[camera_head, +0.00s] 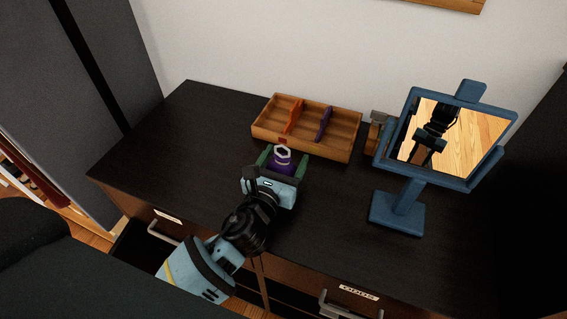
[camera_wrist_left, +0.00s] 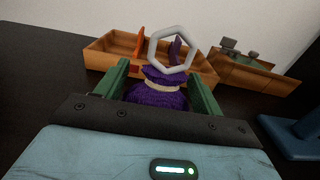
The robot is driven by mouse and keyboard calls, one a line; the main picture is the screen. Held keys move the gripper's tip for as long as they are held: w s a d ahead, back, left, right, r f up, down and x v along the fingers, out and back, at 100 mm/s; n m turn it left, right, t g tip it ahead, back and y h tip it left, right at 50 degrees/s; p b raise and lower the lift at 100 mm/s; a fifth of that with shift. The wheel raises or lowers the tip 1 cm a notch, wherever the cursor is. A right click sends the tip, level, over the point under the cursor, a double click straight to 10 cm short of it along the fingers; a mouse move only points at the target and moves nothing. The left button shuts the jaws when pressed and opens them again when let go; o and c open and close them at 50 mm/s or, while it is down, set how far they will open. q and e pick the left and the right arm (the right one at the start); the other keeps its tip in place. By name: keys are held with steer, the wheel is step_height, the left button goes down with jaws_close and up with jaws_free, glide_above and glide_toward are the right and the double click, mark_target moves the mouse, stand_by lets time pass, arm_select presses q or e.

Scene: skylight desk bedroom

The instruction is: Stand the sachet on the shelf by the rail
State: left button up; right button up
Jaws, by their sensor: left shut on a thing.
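My left gripper (camera_head: 283,160) is shut on a purple cloth sachet (camera_head: 284,166). The sachet has a pale tie and a whitish six-sided ring on top. In the left wrist view the sachet (camera_wrist_left: 157,92) sits upright between the green fingers, and its ring (camera_wrist_left: 172,50) overlaps the tray behind. The gripper is in front of the tray's near side; I cannot tell how high it is above the desk. A small wooden piece with grey parts (camera_head: 375,130) stands right of the tray, partly behind the mirror; it shows better in the wrist view (camera_wrist_left: 250,72). I cannot make out a rail clearly.
A wooden tray (camera_head: 336,153) has orange and purple dividers. A blue-framed mirror (camera_head: 398,214) stands on the right of the dark desk (camera_head: 180,135) and shows a dark arm reflection. The desk's left part is clear. Drawers with handles are at the front.

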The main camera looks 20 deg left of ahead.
arm_select(q)
step_height(320, 180, up, 4)
steer(key=shift+f+p, duration=0.25)
steer(key=shift+p, duration=0.4)
steer(key=shift+s+r, duration=0.15)
steer(key=shift+r, duration=0.1)
steer(key=s, duration=1)
steer(key=s+a+r, duration=0.1)
steer(key=s, duration=0.4)
steer(key=shift+s, duration=0.3)
arm_select(e)
steer(key=shift+w+r, duration=0.15)
steer(key=shift+r, duration=0.35)
arm_select(q)
steer(key=shift+y, duration=0.3)
steer(key=a, duration=0.1)
steer(key=s+a, duration=0.1)
steer(key=a, duration=0.2)
steer(key=shift+s+a+r, duration=0.2)
steer(key=shift+a+r, duration=0.15)
steer(key=shift+r, duration=0.05)
arm_select(e)
steer(key=shift+w, duration=0.1)
arm_select(q)
steer(key=shift+s, duration=0.15)
